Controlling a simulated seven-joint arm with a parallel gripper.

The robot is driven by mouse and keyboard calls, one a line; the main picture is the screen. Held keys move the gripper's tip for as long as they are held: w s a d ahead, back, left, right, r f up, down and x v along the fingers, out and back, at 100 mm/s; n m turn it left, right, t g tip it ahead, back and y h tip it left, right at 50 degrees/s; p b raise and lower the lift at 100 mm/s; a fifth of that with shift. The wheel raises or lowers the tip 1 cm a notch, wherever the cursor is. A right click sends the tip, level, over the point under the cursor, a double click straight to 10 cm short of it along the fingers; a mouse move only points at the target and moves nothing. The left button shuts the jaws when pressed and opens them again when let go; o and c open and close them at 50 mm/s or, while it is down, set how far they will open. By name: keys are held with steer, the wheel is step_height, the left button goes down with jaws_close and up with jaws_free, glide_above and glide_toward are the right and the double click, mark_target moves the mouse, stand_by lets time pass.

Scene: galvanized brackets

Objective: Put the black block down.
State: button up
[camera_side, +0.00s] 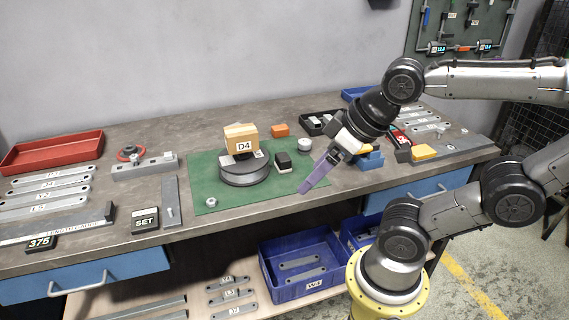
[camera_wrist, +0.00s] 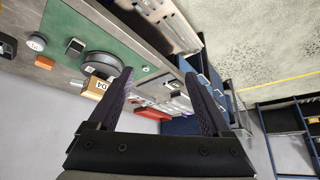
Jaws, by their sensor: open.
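The black block (camera_side: 283,160) rests on the green mat (camera_side: 206,191), just right of the round turntable (camera_side: 245,175). Its top looks black, with a paler part below. It also shows in the wrist view (camera_wrist: 75,46) at the upper left. My gripper (camera_side: 305,189) is tilted over the front right of the mat, apart from the block and to its right. In the wrist view its two dark purple fingers (camera_wrist: 159,73) are spread wide with nothing between them.
A cardboard box marked D4 (camera_side: 241,138) sits on the turntable. An orange block (camera_side: 280,130) and a grey round part (camera_side: 305,145) stand behind the black block. Blue and yellow pieces (camera_side: 369,158) lie right of my gripper. The front of the mat is mostly clear.

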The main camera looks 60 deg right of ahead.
steer(key=w+r+m+t, duration=0.1)
steer(key=w+r+t, duration=0.35)
steer(key=w, duration=0.55)
steer(key=w+d+f+m+t+h, duration=0.25)
steer(key=w+d+m, duration=0.2)
steer(key=w, duration=0.25)
steer(key=m+g+h, duration=0.4)
steer(key=h, duration=0.3)
glide_toward(285, 160)
steer(key=v, duration=0.4)
steer(key=shift+s+f+n, duration=0.1)
steer(key=shift+f+n, duration=0.15)
steer(key=shift+f, duration=0.1)
steer(key=shift+d+f, duration=0.2)
steer(key=shift+d, duration=0.05)
steer(key=x, duration=1.3)
steer(key=shift+w+d+r, duration=0.15)
steer(key=shift+w+r, duration=0.2)
